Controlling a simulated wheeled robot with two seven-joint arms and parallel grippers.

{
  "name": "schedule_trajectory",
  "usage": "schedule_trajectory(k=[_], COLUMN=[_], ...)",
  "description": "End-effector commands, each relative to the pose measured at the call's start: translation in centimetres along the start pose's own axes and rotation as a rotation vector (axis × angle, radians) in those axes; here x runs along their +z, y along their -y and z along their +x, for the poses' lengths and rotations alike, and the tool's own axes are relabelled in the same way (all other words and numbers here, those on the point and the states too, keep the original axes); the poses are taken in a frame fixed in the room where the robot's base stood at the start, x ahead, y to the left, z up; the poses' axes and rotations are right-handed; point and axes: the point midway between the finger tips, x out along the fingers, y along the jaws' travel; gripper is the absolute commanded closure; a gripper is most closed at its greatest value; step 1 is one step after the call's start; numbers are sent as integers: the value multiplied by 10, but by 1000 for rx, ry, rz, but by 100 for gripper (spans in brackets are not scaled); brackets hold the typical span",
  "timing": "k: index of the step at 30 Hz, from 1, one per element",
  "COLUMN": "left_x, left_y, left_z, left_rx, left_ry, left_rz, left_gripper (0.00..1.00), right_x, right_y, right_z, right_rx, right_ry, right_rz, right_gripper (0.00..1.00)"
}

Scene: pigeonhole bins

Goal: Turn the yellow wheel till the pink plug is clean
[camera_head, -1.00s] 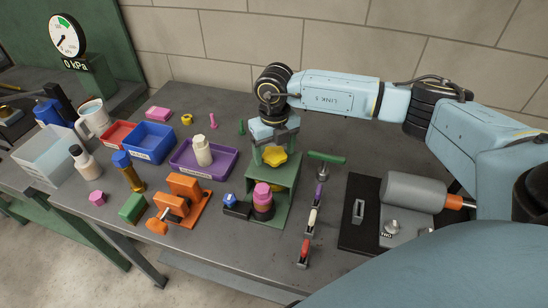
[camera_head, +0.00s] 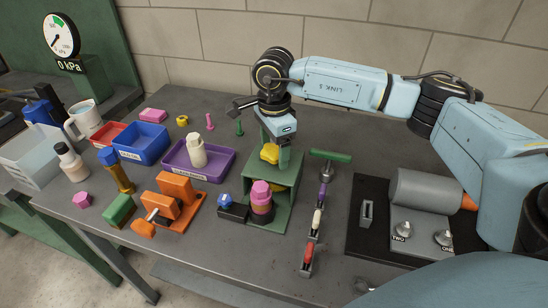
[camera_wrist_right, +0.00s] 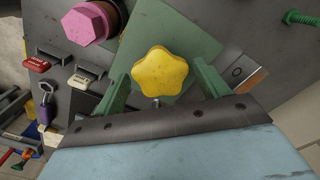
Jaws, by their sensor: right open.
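The yellow wheel (camera_head: 269,153) is a lobed knob above the top of a green stand (camera_head: 287,196). It also shows in the right wrist view (camera_wrist_right: 160,76). My right gripper (camera_head: 275,151) points down at the wheel; its green fingers (camera_wrist_right: 163,62) are open, one on each side of the wheel, with gaps visible. The pink plug (camera_head: 260,192) stands upright at the stand's front, with a dark band around its lower part. Its pink hexagonal head shows in the right wrist view (camera_wrist_right: 85,22). My left gripper is not in view.
An orange clamp (camera_head: 174,201) and a purple tray (camera_head: 213,175) stand left of the stand. A row of small levers (camera_head: 317,219) and a black-based machine (camera_head: 352,240) lie to the right. Blue (camera_head: 156,158) and red bins are farther left.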

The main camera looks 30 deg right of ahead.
Motion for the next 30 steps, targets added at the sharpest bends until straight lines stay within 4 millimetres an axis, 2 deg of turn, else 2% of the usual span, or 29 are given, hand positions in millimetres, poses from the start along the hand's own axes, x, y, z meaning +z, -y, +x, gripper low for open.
schedule_trajectory(k=[3,13,22,30], left_x=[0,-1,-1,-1], left_y=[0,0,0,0], left_z=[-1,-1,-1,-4], left_rx=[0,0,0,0], left_ry=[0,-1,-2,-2], left_rz=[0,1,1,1], left_gripper=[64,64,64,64], right_x=[0,0,0,0], right_y=[0,0,0,0], right_z=[-2,-1,0,0], right_rx=[-1,-1,0,0], right_ry=[0,0,0,0], right_rz=[3,5,19,295], right_gripper=[26,69,70,70])
